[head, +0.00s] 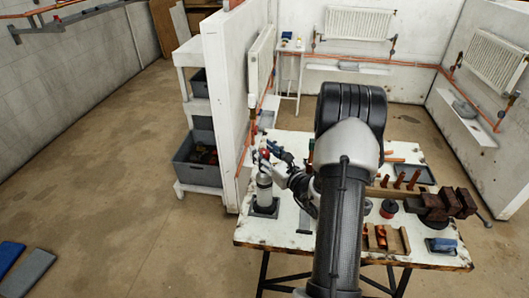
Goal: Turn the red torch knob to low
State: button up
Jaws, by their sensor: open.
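The torch stands upright near the left edge of the white workbench (275,232), with a pale grey cylinder (264,190) in a dark square base. The knob's setting is too small to read. My gripper (280,169) is open, close to the right side of the torch top, just below the knob's height in the picture. My arm hides part of the gripper, and I cannot tell whether the fingers touch the torch.
A white partition (222,90) stands just left of the bench. Grey bins (196,172) sit left of the partition. Open floor lies farther left.

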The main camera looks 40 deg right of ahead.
jog(key=shift+c, duration=0.3)
jog(key=c, duration=1)
jog(key=shift+n+y, duration=0.3)
jog(key=shift+y, duration=0.1)
jog(key=n+y, duration=0.2)
jog(key=y, duration=0.1)
jog(key=n+g+y+b, duration=0.1)
jog(key=n+y, duration=0.1)
jog(key=y, duration=0.2)
jog(key=shift+d+n, duration=0.1)
jog(key=shift+n, duration=0.3)
jog(key=n+g+y, duration=0.2)
jog(key=n+g+y+b, duration=0.1)
jog(key=n+y, duration=0.1)
jog(key=y, duration=0.1)
jog(key=shift+f+g+y, duration=0.15)
jog(key=shift+g+y, duration=0.15)
jog(key=shift+g, duration=0.1)
jog(key=shift+n+g+y+b, duration=0.5)
jog(key=shift+n+g+y, duration=0.3)
jog(key=shift+g+y, duration=0.1)
grip_shut()
jog(key=shift+n+g+y, duration=0.4)
jog(key=shift+g+y, duration=0.1)
jog(key=shift+g, duration=0.2)
